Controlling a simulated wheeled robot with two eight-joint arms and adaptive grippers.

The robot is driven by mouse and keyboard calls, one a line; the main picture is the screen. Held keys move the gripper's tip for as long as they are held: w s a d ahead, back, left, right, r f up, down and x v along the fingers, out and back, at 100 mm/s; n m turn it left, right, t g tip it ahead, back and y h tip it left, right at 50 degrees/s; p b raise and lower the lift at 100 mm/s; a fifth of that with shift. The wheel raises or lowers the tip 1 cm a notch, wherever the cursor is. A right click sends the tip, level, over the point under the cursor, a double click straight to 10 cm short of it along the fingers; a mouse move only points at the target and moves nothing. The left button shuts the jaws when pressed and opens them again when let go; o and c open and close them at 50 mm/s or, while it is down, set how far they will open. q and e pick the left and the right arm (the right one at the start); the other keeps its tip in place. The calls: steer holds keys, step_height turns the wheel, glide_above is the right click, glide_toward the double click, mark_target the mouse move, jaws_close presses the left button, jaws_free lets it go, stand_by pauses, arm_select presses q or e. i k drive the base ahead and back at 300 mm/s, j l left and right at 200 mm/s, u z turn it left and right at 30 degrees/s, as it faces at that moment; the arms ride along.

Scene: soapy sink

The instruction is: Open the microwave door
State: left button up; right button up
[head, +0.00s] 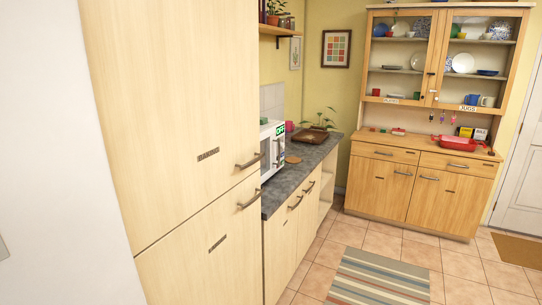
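The white microwave (272,148) stands on the grey counter (296,178), just past the tall pale-wood cabinet, which hides part of it. Its front faces right and is seen at a steep angle. A green display shows at its upper right corner, and a handle (280,154) runs down the front. The door looks closed. Neither of my grippers is in view.
The tall cabinet (170,120) fills the left foreground, with two bar handles on its right edge. A plant in a brown tray (312,135) sits farther along the counter. A wooden dresser (420,180) stands at the back. The tiled floor is clear around a striped rug (380,278).

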mark_target(269, 133)
steer(key=i+l, duration=0.4)
steer(key=i+l+z, duration=0.1)
steer(key=i+l, duration=0.3)
steer(key=i, duration=0.2)
steer(key=i+l, duration=0.35)
steer(key=i, duration=0.2)
steer(key=k+l+z, duration=0.05)
